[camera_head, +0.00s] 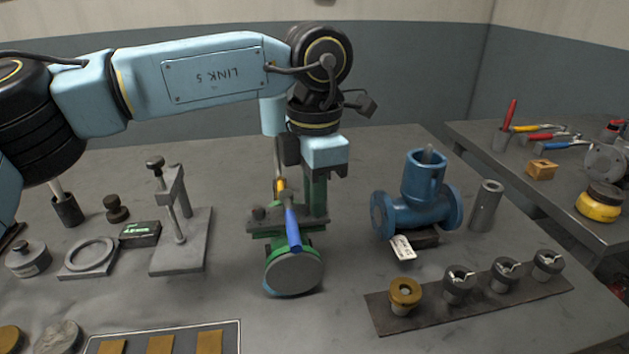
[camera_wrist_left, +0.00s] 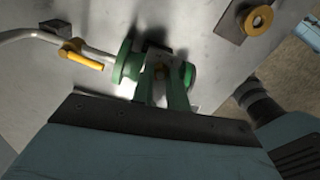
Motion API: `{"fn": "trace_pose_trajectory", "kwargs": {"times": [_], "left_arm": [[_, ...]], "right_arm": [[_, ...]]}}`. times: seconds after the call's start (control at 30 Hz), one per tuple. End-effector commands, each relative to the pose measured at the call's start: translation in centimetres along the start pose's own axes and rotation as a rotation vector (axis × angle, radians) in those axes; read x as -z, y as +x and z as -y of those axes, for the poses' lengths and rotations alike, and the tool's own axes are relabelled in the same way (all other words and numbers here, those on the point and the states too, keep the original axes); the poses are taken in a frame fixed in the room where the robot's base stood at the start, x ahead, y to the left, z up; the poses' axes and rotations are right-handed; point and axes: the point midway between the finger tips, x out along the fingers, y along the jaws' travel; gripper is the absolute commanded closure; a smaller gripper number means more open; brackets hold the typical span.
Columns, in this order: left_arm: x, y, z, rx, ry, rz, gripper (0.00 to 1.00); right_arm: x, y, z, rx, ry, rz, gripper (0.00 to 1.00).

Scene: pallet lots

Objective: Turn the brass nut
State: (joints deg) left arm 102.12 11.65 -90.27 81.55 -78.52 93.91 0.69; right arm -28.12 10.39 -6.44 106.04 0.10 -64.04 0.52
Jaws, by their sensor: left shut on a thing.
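A green valve-like body (camera_head: 292,277) with a round grey flange face stands near the middle of the table. It also shows in the left wrist view, with a green flange (camera_wrist_left: 125,62) beside the fingers. My left gripper (camera_head: 316,205) points down over it from above. In the head view the nut is hidden. My right gripper is not in view.
A blue lever (camera_head: 293,228) and a yellow piece (camera_head: 280,187) are close beside the gripper. A blue valve (camera_head: 420,205) stands to the right. A dark strip (camera_head: 450,312) carries a brass-topped fitting (camera_head: 405,292). A grey stand (camera_head: 183,245) is on the left.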

Motion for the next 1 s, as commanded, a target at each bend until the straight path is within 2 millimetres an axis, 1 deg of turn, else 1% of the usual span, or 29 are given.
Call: {"fn": "trace_pose_trajectory", "kwargs": {"times": [0.03,0.2,0.4,0.97,1.0], "left_arm": [[0.0,-0.3,0.0,-0.001,0.031,0.003,1.00],[0.0,-0.2,0.0,-0.001,0.124,0.003,1.00],[0.0,-0.2,-0.1,-0.003,0.189,0.003,1.00],[-0.1,-0.2,-0.1,-0.003,0.213,0.004,1.00],[-0.1,-0.2,-0.1,-0.003,0.213,0.004,0.79]], "right_arm": [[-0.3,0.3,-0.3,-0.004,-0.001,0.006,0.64],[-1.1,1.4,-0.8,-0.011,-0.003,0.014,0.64],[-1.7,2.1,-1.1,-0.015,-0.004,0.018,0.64],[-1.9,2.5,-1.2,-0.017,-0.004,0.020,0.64],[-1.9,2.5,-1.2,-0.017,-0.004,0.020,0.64]]}}
